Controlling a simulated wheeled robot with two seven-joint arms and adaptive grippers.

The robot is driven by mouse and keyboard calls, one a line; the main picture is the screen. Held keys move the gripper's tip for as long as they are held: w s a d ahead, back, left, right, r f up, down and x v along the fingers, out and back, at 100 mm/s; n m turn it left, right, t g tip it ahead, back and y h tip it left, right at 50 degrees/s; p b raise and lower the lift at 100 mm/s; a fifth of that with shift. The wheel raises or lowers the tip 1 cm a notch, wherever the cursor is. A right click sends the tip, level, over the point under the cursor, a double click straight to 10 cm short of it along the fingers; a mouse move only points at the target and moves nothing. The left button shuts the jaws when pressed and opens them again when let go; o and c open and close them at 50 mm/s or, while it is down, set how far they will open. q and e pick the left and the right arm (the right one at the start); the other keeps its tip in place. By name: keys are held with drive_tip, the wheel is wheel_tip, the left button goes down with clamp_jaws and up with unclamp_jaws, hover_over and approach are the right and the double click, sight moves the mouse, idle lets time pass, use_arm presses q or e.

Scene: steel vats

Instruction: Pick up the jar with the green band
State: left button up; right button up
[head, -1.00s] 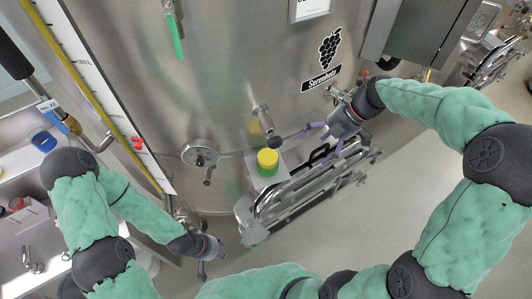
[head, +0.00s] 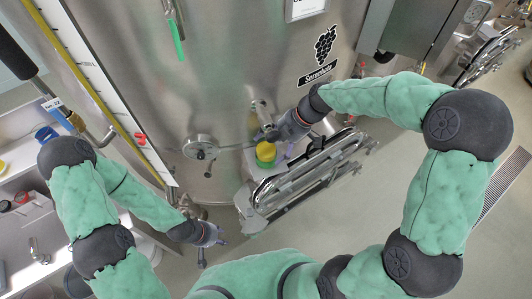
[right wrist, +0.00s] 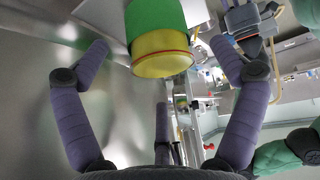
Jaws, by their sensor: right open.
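The jar with the green band (head: 265,153) has a yellow lid and stands on a small ledge at the front of the steel vat (head: 240,90). My right gripper (head: 272,136) is right beside it in the head view, at its upper right. In the right wrist view the jar (right wrist: 158,45) is between the spread fingers of this gripper, with a gap visible on both sides. The right gripper is open and empty. My left gripper (head: 212,243) hangs low, left of and below the jar, and its fingers are too small to read.
A folded steel hatch or rail frame (head: 310,165) projects just right of the jar. A sink counter (head: 35,235) stands at the far left. The floor at lower right is open.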

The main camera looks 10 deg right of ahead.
drive_tip(key=shift+x, duration=1.15)
drive_tip(key=c, duration=1.7)
drive_tip(key=shift+f, duration=0.1)
drive_tip(key=shift+s+d, duration=0.1)
